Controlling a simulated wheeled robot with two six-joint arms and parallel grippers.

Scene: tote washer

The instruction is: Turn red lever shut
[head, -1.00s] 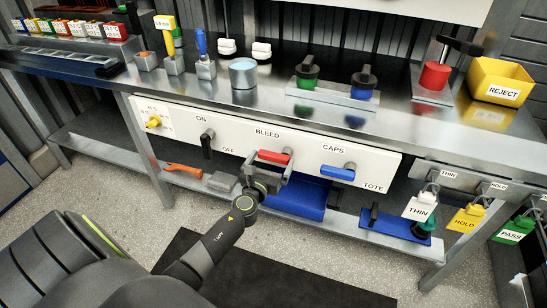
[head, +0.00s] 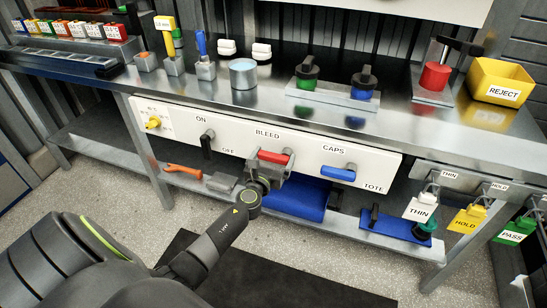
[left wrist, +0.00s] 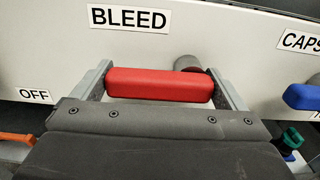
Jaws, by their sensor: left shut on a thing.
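The red lever (head: 275,157) sits on the white panel (head: 225,136) under the BLEED label (head: 267,134). Its handle lies roughly level along the panel. In the left wrist view the red handle (left wrist: 160,87) fills the space between the two fingers, its grey pivot showing behind it toward the right end. My left gripper (head: 272,165) is shut on this handle, one finger at each end. My right gripper is in neither view.
A black lever (head: 206,144) hangs left between ON and OFF, and a blue lever (head: 338,173) is to the right under CAPS. A blue bin (head: 292,199) is on the lower shelf (head: 395,241) below. The steel counter (head: 215,97) overhangs the panel.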

